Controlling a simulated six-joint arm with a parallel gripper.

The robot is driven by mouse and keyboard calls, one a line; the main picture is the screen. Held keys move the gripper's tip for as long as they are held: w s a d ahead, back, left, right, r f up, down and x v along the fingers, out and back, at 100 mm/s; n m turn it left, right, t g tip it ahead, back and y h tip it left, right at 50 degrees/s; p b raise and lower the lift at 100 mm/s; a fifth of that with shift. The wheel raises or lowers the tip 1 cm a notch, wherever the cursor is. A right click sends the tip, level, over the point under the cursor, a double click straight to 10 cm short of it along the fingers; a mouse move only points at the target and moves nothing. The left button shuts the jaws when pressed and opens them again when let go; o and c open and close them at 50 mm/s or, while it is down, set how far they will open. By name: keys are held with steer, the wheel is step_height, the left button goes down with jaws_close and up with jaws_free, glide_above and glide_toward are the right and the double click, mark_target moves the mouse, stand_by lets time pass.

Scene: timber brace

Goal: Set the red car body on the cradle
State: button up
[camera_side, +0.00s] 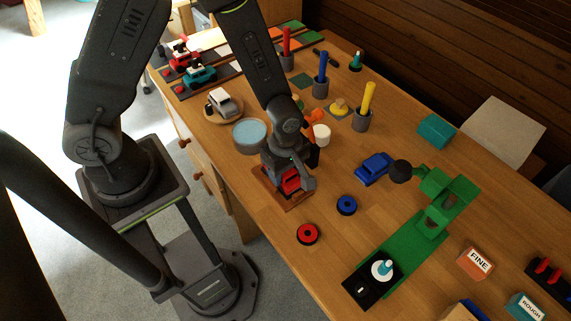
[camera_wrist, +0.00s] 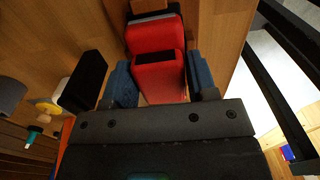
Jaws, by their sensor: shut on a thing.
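The red car body (camera_side: 290,182) is between the fingers of my gripper (camera_side: 289,177) in the side view. My gripper points down and is shut on it. In the wrist view the red car body (camera_wrist: 155,60) sits between two blue-grey finger pads of my gripper (camera_wrist: 156,84). A reddish-brown wooden base (camera_side: 287,204), which looks like the cradle, lies directly below on the table. My gripper and the body hide most of it. I cannot tell whether the body touches it.
A red ring (camera_side: 307,234), a blue ring (camera_side: 346,206) and a blue car (camera_side: 376,167) lie to the right. A pale blue round dish (camera_side: 250,135) and a white cup (camera_side: 321,135) stand close behind. The table's edge is left of the base.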

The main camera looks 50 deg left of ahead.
steer(key=shift+f, duration=0.15)
steer(key=o, duration=1)
steer(key=shift+r, duration=3.65)
